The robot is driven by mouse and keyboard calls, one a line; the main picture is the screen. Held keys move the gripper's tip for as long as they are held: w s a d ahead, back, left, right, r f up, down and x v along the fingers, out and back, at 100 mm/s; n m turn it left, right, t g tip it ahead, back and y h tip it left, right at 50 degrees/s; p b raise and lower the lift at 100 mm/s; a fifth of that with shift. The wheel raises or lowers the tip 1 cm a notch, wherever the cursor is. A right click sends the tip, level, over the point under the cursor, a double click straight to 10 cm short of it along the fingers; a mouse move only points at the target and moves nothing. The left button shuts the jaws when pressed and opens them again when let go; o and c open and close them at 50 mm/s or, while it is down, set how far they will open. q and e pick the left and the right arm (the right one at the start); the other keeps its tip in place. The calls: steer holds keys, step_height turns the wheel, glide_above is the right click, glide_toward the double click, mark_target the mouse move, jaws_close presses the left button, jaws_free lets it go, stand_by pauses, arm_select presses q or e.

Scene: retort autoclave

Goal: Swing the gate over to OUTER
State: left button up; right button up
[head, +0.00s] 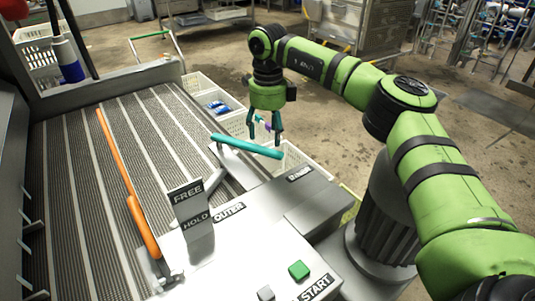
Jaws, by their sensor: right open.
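A long orange bar (117,160), which looks like the gate, lies lengthwise over the ribbed conveyor, with a thicker orange grip at its near end. A teal bar handle (240,146) sits on a grey arm beside the conveyor's right edge. The label OUTER (229,212) is on the grey console, close to the signs FREE (187,192) and HOLD (196,219). My right gripper (265,137) points down with its fingers apart, at the right end of the teal handle. Whether it touches the handle I cannot tell. My left gripper is not in view.
The grey console carries a green button (299,270) by the label START (316,287) and a small grey button (265,293). White crates (236,122) stand along the conveyor's right side, one with blue items. The wet floor beyond is mostly clear.

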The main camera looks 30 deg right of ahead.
mark_target(268, 152)
steer(key=shift+f, duration=3)
jaws_close()
